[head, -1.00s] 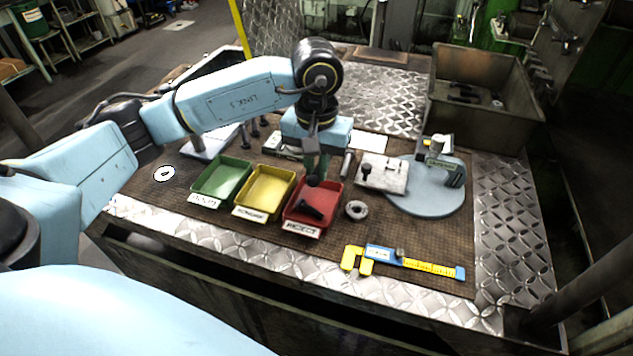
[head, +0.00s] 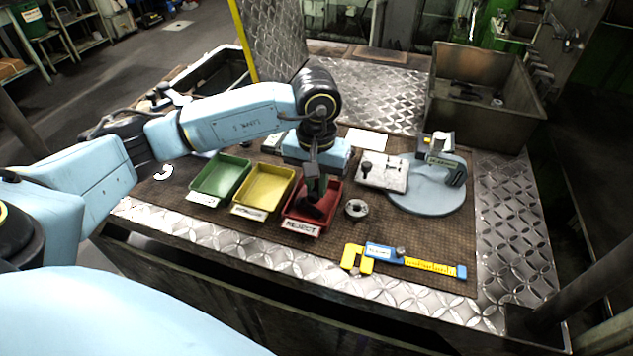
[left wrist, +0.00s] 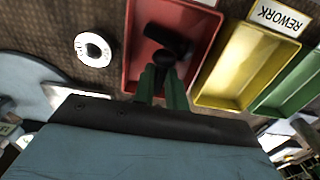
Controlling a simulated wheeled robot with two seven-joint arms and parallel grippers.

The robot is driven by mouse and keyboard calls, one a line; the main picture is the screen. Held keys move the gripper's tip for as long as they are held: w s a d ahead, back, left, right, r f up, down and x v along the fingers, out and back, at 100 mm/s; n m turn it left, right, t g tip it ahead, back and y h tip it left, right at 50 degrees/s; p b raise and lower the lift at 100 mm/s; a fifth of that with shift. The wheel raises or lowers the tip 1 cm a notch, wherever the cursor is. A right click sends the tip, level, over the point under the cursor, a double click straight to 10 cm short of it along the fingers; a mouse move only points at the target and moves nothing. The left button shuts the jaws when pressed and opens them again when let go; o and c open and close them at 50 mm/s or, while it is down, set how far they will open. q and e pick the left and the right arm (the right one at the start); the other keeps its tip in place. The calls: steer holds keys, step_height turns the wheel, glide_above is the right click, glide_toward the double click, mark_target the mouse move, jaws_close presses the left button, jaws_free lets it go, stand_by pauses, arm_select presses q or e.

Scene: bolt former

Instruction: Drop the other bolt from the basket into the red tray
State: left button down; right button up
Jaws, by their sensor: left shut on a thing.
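The red tray (head: 292,222), labelled REJECT, stands at the right end of a row of trays. My left gripper (head: 314,192) points down over it, with its fingertips low at the tray. In the left wrist view its green fingers (left wrist: 163,88) are shut on a dark bolt (left wrist: 165,60), whose rounded end shows between the tips. Another black bolt (left wrist: 168,40) lies in the red tray, just beyond the held one. The two overlap in the picture, and I cannot tell whether they touch. My right gripper is not in view.
A yellow tray (head: 264,188) and a green tray (head: 221,178) stand left of the red one. A metal ring (head: 356,209) sits close on its right. A yellow and blue caliper (head: 405,259) lies in front. A metal bin (head: 440,103) with dark parts stands at back right.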

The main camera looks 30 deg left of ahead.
mark_target(316, 188)
arm_select(q)
steer(key=shift+f, duration=0.2)
steer(key=c, duration=1.4)
jaws_free()
steer(key=shift+c, duration=0.2)
steer(key=shift+r, duration=0.1)
steer(key=shift+r+p, duration=0.5)
steer(key=shift+p, duration=0.05)
step_height(316, 188, up, 12)
steer(key=shift+b, duration=0.3)
